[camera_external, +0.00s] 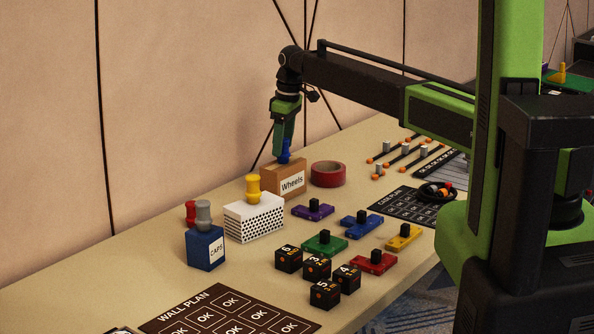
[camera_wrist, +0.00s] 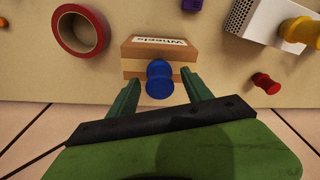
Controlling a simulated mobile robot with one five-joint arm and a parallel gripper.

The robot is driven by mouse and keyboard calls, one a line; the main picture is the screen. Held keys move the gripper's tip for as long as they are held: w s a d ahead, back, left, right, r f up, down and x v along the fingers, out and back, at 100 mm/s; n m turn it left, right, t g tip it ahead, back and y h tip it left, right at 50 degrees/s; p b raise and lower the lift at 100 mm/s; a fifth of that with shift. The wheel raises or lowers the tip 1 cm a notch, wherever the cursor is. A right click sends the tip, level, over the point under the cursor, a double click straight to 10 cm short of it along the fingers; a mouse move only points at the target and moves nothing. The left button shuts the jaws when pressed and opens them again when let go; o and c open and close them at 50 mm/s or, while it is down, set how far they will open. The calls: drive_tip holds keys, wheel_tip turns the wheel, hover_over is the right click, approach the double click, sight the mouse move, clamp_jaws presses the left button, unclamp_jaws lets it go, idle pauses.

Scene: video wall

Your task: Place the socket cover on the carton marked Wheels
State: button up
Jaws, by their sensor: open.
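A blue knob-shaped piece (camera_external: 285,153), which I take to be the socket cover, appears to stand upright on top of the brown carton marked Wheels (camera_external: 291,183). In the wrist view the blue piece (camera_wrist: 159,80) shows at the near edge of the carton (camera_wrist: 160,51), with the label upside down. My gripper (camera_external: 284,148) points down just above the carton. In the wrist view its two green fingers (camera_wrist: 160,88) are open, one on each side of the blue piece, with gaps visible. The exact contact under the piece is hidden.
Red tape (camera_external: 328,174) lies beside the carton. A white dotted box (camera_external: 254,217) bearing a yellow knob (camera_external: 253,187) and a blue CAPS box (camera_external: 206,248) bearing a grey knob stand to the left. A red knob (camera_external: 190,212) is behind. Colored blocks and black cubes fill the front; the wall is close behind.

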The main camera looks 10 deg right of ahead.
sight(288, 140)
drive_tip(key=r+p, duration=0.5)
drive_tip(key=r, duration=0.1)
drive_tip(key=d+r+p, duration=0.1)
drive_tip(key=r+p, duration=0.2)
drive_tip(key=r, duration=0.1)
drive_tip(key=shift+s+p, duration=0.3)
drive_tip(key=shift+f, duration=0.15)
drive_tip(key=shift+d, duration=0.1)
drive_tip(key=s+d+m, duration=0.4)
drive_tip(key=s+d, duration=0.5)
drive_tip(key=d, duration=0.4)
drive_tip(key=s+d+m, duration=0.4)
drive_tip(key=s+d, duration=0.4)
drive_tip(key=d, duration=0.5)
drive_tip(key=s+d+m+h, duration=0.1)
drive_tip(key=s+d+m, duration=0.3)
drive_tip(key=s+d, duration=0.5)
drive_tip(key=d, duration=0.5)
drive_tip(key=shift+s+g, duration=0.3)
drive_tip(key=shift+g, duration=0.1)
drive_tip(key=shift+d+f, duration=0.1)
drive_tip(key=shift+f, duration=0.1)
